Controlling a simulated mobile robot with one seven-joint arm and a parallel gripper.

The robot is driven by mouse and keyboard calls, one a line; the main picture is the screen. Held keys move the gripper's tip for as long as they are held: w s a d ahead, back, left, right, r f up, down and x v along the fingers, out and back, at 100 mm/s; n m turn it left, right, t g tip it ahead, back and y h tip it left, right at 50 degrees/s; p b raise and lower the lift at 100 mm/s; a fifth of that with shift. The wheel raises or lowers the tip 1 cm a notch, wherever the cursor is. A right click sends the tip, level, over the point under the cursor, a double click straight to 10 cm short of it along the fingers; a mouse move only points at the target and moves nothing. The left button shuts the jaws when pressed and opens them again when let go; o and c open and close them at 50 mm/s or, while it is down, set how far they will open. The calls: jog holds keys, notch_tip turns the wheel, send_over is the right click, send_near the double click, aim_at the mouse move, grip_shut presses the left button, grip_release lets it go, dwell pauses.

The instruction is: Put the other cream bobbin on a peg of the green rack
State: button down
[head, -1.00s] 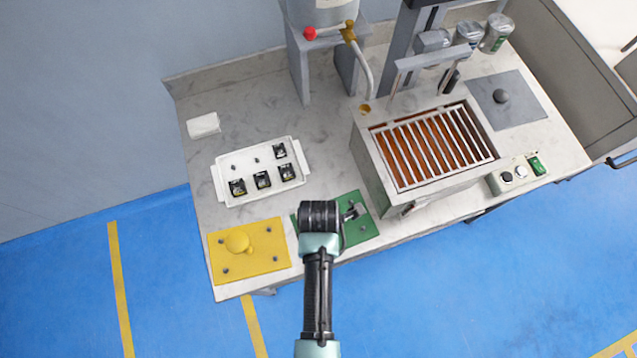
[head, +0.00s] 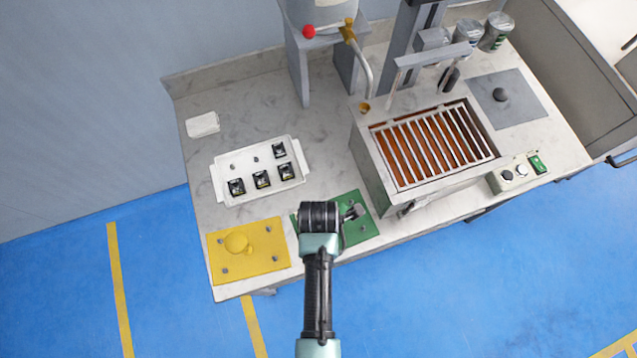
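The green rack (head: 361,232) lies flat near the front edge of the table, partly covered by my arm. A small grey peg shows on its bare right part. My gripper (head: 355,211) is over the rack, mostly hidden under my dark wrist. Only a small grey part sticks out to the right, and its fingers cannot be made out. I cannot see a cream bobbin in this view; one may be hidden under my wrist.
A yellow rack (head: 274,262) with pegs and a rounded yellow piece (head: 237,242) lies to the left. A white tray (head: 222,168) with several black parts is behind it. A grey box with a slatted top (head: 374,172) stands close on the right.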

jog(key=shift+f+b, duration=0.35)
jog(key=shift+f, duration=0.25)
jog(key=shift+c, duration=0.9)
grip_release()
notch_tip(320, 180, up, 13)
